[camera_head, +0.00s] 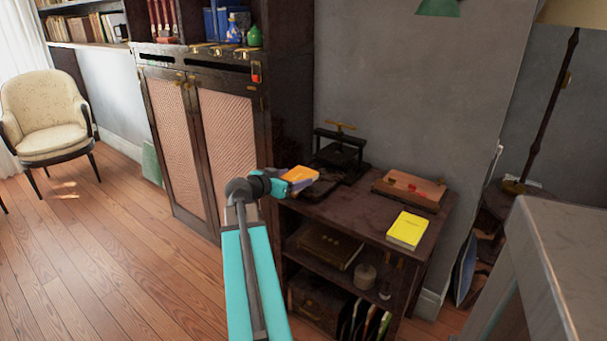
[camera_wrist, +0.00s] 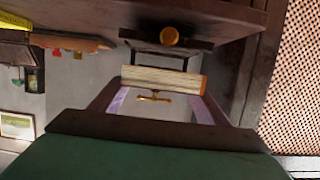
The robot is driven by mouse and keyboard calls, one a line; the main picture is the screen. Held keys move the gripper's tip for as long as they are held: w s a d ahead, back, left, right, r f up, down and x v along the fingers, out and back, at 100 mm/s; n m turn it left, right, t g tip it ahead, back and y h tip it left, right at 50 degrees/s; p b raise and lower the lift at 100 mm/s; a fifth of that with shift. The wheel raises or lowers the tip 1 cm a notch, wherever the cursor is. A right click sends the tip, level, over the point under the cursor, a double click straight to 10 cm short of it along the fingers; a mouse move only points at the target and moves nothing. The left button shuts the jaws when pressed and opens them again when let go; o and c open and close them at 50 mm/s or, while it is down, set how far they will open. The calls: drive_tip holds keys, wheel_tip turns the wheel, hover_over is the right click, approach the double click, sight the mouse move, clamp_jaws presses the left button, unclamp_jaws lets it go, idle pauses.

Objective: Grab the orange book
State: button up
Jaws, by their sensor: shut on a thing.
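The orange book (camera_head: 300,174) is at the end of my arm, over the left end of the dark wooden side table (camera_head: 375,225). My gripper (camera_head: 285,182) is shut on it. In the wrist view, the book's pale page edge (camera_wrist: 162,78) spans between the two fingertips of my gripper (camera_wrist: 160,92), with an orange strip of cover at its right end. I cannot tell for sure from these views whether the book is clear of the table top.
A black book press (camera_head: 341,148) stands behind the orange book. A wooden box (camera_head: 410,190) and a yellow book (camera_head: 407,230) lie on the table to the right. A dark cabinet (camera_head: 205,135) stands at left. A pale counter (camera_head: 560,260) is at right.

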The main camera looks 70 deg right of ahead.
drive_tip(key=shift+f+v, duration=0.2)
drive_tip(key=shift+v, duration=1)
drive_tip(key=shift+f+v, duration=0.2)
drive_tip(key=shift+v, duration=0.95)
